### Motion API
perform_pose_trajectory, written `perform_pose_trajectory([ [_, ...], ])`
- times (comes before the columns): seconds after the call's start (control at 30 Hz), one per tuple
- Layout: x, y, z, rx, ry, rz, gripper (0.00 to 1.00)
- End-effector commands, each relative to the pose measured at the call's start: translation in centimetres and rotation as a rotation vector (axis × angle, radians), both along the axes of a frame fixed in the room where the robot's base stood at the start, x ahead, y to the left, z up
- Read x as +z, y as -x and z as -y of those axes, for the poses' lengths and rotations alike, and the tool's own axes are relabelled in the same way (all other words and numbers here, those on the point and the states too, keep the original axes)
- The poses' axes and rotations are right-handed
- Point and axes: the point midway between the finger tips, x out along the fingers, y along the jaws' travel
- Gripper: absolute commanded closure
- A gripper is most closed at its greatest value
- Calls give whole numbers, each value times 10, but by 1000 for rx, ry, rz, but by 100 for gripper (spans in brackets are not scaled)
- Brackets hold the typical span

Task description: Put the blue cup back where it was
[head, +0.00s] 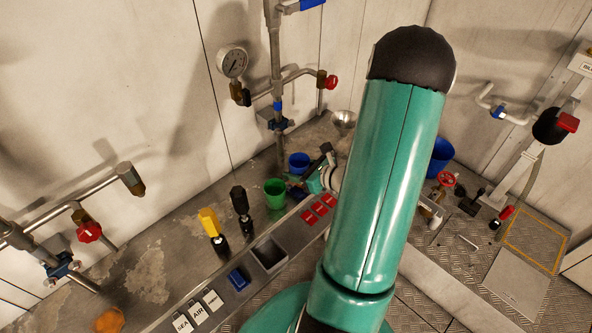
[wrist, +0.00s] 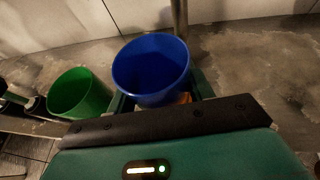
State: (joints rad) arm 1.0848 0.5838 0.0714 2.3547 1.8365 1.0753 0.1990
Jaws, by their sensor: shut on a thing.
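The blue cup (head: 299,162) is upright on or just above the metal counter, behind the green cup, in the head view. In the wrist view the blue cup (wrist: 152,68) is right in front of my gripper, its open mouth showing and empty. My gripper (head: 312,176) is shut on the blue cup; the green fingers show at both sides of it in the wrist view (wrist: 160,100). The cup's lower part is hidden, so I cannot tell whether its base touches the counter.
A green cup (head: 275,193) stands close by on the left. Yellow-topped (head: 210,224) and black-topped (head: 240,205) tools stand farther left. A vertical pipe (head: 276,100) rises behind. A metal funnel (head: 343,120) is at the back. Bare counter shows left.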

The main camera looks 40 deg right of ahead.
Motion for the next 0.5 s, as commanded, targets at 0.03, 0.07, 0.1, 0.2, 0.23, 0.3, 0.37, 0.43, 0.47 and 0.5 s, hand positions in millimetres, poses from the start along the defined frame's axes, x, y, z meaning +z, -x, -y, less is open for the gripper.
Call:
perform_pose_trajectory([
  [0.03, -10, 2, -2, -1, -8, -3, 72],
  [0.07, -13, 2, -2, -1, -6, -2, 72],
  [0.1, -17, 3, -2, -2, -5, -2, 72],
  [0.2, -20, 4, -2, -3, -2, 0, 72],
  [0.23, -20, 4, -2, -3, -1, 0, 72],
  [0.3, -20, 4, -2, -4, -1, 0, 72],
  [0.37, -20, 4, -2, -4, -1, 0, 72],
  [0.43, -20, 4, -2, -4, -2, 0, 72],
  [0.47, -21, 4, -2, -4, -2, 0, 72],
  [0.5, -22, 3, -2, -4, -2, -1, 72],
])
